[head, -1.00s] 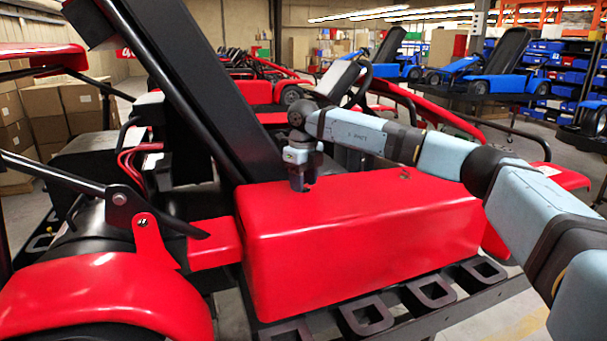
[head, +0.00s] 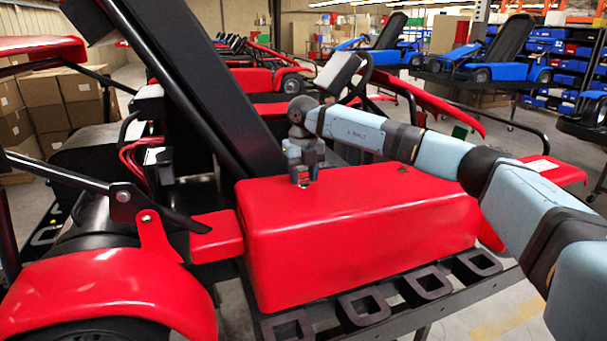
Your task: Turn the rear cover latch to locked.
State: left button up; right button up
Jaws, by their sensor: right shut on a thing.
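The red side cover (head: 360,225) of a kart lies in front of me, a long box with rounded edges. My right gripper (head: 303,181) points down onto the top of the cover near its left, rear end. It is shut on the rear cover latch. The latch is mostly hidden between the fingers, with only a small light bit showing at the tips, so I cannot read its angle. A small dark fitting (head: 403,169) sits farther right on the cover's top. My left gripper is not in view.
A black slanted seat back (head: 190,85) rises just left of my right gripper. A black bar with a red bracket (head: 155,236) is at the left. A black rail with square loops (head: 365,307) runs below the cover. The cover's right half is clear, under my right arm.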

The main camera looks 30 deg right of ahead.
aim_at(303, 178)
jog(key=o, duration=0.9)
notch_tip(303, 178, up, 14)
jog(key=shift+f, duration=0.1)
dwell(0.6)
